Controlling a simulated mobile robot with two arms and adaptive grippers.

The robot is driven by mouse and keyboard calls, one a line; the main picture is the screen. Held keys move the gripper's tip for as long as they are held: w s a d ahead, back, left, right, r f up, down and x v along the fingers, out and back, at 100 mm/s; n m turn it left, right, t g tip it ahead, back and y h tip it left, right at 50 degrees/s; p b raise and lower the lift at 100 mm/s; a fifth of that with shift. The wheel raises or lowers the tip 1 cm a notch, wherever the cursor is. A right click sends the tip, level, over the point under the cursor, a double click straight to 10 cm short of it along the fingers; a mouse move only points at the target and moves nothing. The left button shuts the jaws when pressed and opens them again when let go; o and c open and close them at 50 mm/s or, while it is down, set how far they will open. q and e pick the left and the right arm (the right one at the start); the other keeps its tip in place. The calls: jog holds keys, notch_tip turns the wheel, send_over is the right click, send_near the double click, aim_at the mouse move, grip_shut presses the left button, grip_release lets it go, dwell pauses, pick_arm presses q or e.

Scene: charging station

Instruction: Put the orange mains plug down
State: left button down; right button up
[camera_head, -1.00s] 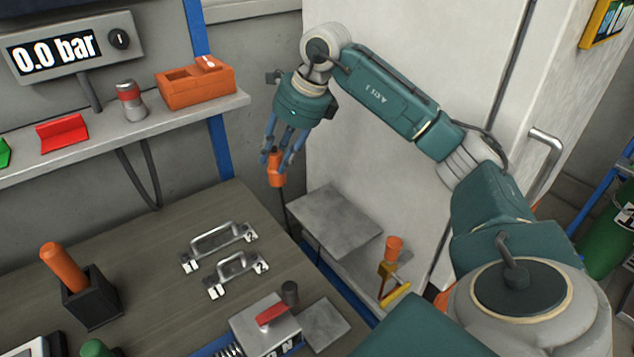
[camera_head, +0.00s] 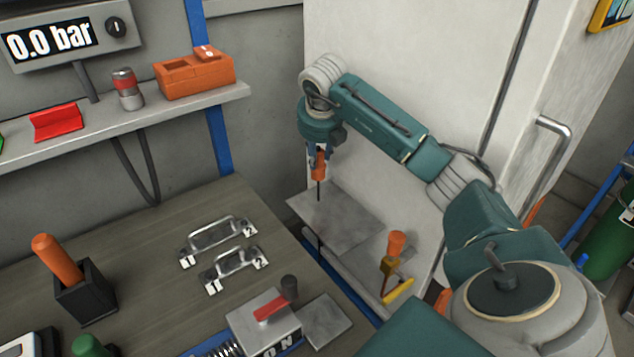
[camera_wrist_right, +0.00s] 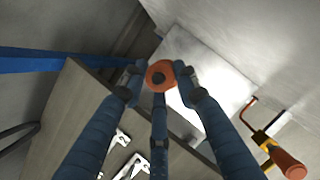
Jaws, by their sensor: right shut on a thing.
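The orange mains plug (camera_head: 319,164) is held by my right gripper (camera_head: 319,158), which points down. The plug is in the air above a grey metal plate (camera_head: 340,220) beside the workbench. In the right wrist view the round orange end of the plug (camera_wrist_right: 160,75) sits between the blue fingers, with the pale plate (camera_wrist_right: 210,80) beyond it. The gap between plug and plate cannot be judged exactly. My left gripper is not in view.
An orange-handled tool with a yellow part (camera_head: 394,262) stands right of the plate. The workbench (camera_head: 150,250) carries two metal handles (camera_head: 217,240), a black holder with an orange grip (camera_head: 85,295) and a red-levered block (camera_head: 268,310). A tall white cabinet (camera_head: 420,70) stands behind.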

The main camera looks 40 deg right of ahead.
aim_at(317, 178)
notch_tip(317, 178, down, 6)
jog(key=shift+r, duration=0.1)
notch_tip(317, 178, down, 4)
jog(key=shift+r+p, duration=0.25)
jog(key=shift+p, duration=0.25)
jog(key=shift+f, duration=0.15)
jog(key=shift+f, duration=0.1)
jog(key=o, duration=1.2)
jog(key=shift+c, duration=0.2)
jog(key=b+v, duration=0.1)
jog(key=v, duration=1.1)
